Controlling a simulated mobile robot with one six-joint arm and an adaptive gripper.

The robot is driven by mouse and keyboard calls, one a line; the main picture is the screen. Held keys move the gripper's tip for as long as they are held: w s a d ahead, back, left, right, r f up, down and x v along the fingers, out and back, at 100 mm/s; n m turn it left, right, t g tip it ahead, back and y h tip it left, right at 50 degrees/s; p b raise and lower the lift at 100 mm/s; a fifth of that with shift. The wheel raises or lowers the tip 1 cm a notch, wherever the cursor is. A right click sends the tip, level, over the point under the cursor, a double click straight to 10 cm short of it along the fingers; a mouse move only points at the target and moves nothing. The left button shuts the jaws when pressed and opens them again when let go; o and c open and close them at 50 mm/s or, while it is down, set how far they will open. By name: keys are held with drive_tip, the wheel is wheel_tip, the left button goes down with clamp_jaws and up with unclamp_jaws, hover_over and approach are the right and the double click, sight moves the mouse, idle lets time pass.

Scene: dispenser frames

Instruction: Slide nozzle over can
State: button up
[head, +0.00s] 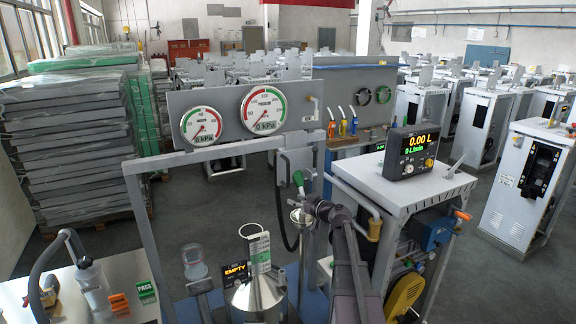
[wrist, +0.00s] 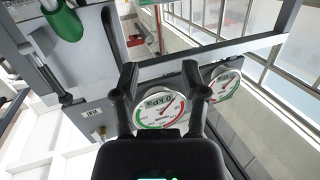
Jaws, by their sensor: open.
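The metal can (head: 258,294), with a conical top, stands low in front of the frame, beside a display reading EMPTY. A label plate partly covers its top. My gripper (head: 309,204) is just right of and below the nozzle in the head view. In the wrist view its two dark fingers (wrist: 160,82) are apart with nothing between them; the nozzle is outside them.
Two round gauges (head: 262,110) sit on the crossbar panel. A grey cabinet with a 0.00 L meter (head: 411,152) stands right of my arm. A clear jar (head: 195,262) is left of the can. A side table (head: 75,300) holds a bottle and tags.

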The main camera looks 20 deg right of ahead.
drive_tip(key=t+h, duration=0.2)
approach(289, 173)
drive_tip(key=v, duration=0.3)
drive_tip(key=shift+d+f+m+p, duration=0.1)
drive_tip(key=shift+d+m+p, duration=0.05)
drive_tip(key=shift+m+p, duration=0.25)
drive_tip(key=x, duration=1.3)
drive_tip(key=shift+w, duration=0.35)
clamp_jaws()
drive_tip(key=shift+a, duration=0.25)
